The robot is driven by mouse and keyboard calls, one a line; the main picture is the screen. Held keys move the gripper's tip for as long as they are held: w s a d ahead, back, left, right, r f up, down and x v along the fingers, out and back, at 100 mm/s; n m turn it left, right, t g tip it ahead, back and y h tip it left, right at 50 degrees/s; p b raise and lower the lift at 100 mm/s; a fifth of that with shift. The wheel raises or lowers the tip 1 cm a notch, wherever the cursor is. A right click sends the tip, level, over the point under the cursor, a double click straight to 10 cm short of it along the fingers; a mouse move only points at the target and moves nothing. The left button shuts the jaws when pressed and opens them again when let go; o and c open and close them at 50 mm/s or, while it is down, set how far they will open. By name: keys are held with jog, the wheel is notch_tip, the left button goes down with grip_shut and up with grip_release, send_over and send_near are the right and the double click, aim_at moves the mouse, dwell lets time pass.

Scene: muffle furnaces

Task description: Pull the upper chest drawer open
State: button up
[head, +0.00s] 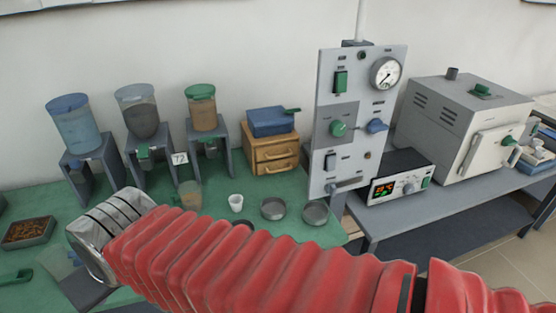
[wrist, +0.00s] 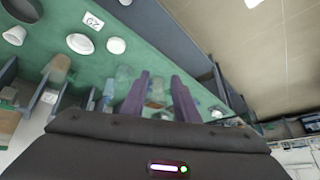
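The chest (head: 262,155) is a small light-wood box with two stacked drawers, standing at the back of the green bench against the wall. I cannot make out the chest in the wrist view.
A blue box (head: 270,122) with a green handle sits on the chest. Stands with hoppers (head: 203,108) are to its left. A white cup (head: 236,203) and round metal pans (head: 273,208) lie in front. A grey control panel (head: 335,110) rises to the right.

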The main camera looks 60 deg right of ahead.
jog(key=w+d+f+m+t+h, duration=0.1)
jog(key=w+d+m+t+h, duration=0.25)
jog(key=w+d+m, duration=1.05)
jog(key=w+d+f+m+h, duration=0.25)
jog(key=w+d, duration=0.45)
jog(key=d, duration=0.4)
jog(key=s+d+f+m+h, duration=0.1)
jog(key=d+f+m+h, duration=0.3)
jog(key=d, duration=0.6)
jog(key=s+d+f+m+g+h, duration=0.3)
jog(key=s+d+f+m+g, duration=0.1)
jog(key=s+d, duration=0.4)
jog(key=s+d+f+m+g+h, duration=0.3)
jog(key=s+d+m+g, duration=0.3)
jog(key=d, duration=0.5)
jog(key=s+f+m, duration=0.1)
jog(key=s+m, duration=0.1)
jog(key=s, duration=0.1)
jog(key=shift+s+d+f+h, duration=0.15)
jog(key=shift+s+h, duration=0.05)
jog(key=shift+h, duration=0.1)
jog(key=shift+m, duration=0.25)
